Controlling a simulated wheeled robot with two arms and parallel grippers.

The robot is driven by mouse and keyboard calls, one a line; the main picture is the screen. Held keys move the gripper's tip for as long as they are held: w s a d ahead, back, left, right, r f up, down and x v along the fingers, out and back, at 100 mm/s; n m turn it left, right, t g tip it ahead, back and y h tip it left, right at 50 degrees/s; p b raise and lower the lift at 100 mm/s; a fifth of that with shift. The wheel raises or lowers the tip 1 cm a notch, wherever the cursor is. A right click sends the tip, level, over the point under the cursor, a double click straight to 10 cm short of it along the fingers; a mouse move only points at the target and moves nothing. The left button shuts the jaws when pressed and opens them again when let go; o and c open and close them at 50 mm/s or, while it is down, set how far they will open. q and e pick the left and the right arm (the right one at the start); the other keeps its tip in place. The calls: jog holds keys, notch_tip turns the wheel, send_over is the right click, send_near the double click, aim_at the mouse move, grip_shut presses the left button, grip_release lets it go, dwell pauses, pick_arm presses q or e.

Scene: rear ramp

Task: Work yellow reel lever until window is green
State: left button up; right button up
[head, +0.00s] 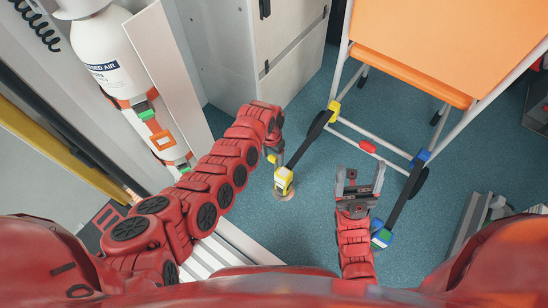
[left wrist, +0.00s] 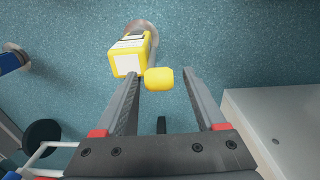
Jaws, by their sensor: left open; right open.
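The yellow reel (head: 284,180) stands on a round floor plate, with a dark strap running up from it. In the left wrist view the reel (left wrist: 128,62) shows a pale, whitish face; I see no green on it. Its yellow lever end (head: 271,158) sticks out beside the body. My left gripper (head: 277,152) is open at the lever. In the left wrist view the lever end (left wrist: 159,78) lies between the spread fingertips of the left gripper (left wrist: 166,74), nearer the left finger; contact is unclear. My right gripper (head: 360,184) is open and empty, right of the reel.
An orange chair (head: 450,50) with a white frame stands at the back right. A blue reel (head: 381,236) with a green patch lies by my right gripper. A grey cabinet (head: 235,50) and an air cylinder (head: 108,52) are at left. Blue floor is open between.

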pick_arm(q)
jog(key=c, duration=1.1)
grip_shut()
jog(key=shift+w+a, duration=0.1)
